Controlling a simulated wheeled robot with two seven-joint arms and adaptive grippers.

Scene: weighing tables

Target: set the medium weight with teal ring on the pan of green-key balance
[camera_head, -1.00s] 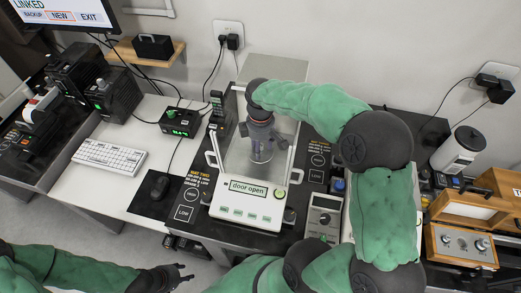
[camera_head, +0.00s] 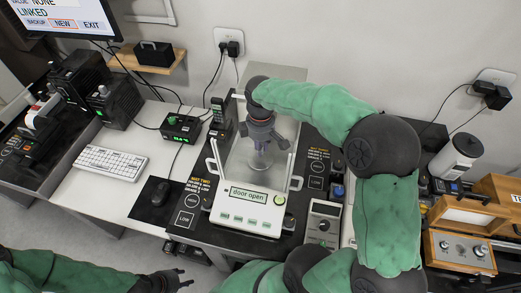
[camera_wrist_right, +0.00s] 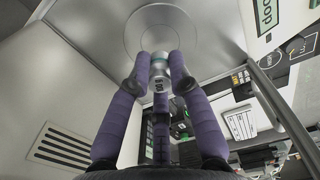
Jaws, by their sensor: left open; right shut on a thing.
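The green-key balance (camera_head: 248,207) stands on the dark table top, its display reading "door open". My right gripper (camera_head: 262,158) reaches down inside its glass shield, over the pan. In the right wrist view its purple fingers are shut on the medium weight (camera_wrist_right: 160,66), a small metal piece with a teal band partly showing. The round pan (camera_wrist_right: 160,16) lies just beyond the weight. I cannot tell whether the weight touches it. In the head view the fingers mostly hide the weight. My left gripper (camera_head: 183,279) is open and empty, low in front of the table.
Glass walls of the shield stand close around my right gripper. A grey control box (camera_head: 322,222) sits right of the balance. A keyboard (camera_head: 111,161), mouse (camera_head: 160,192) and green-display box (camera_head: 181,128) lie to the left. A wooden case (camera_head: 462,250) stands at far right.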

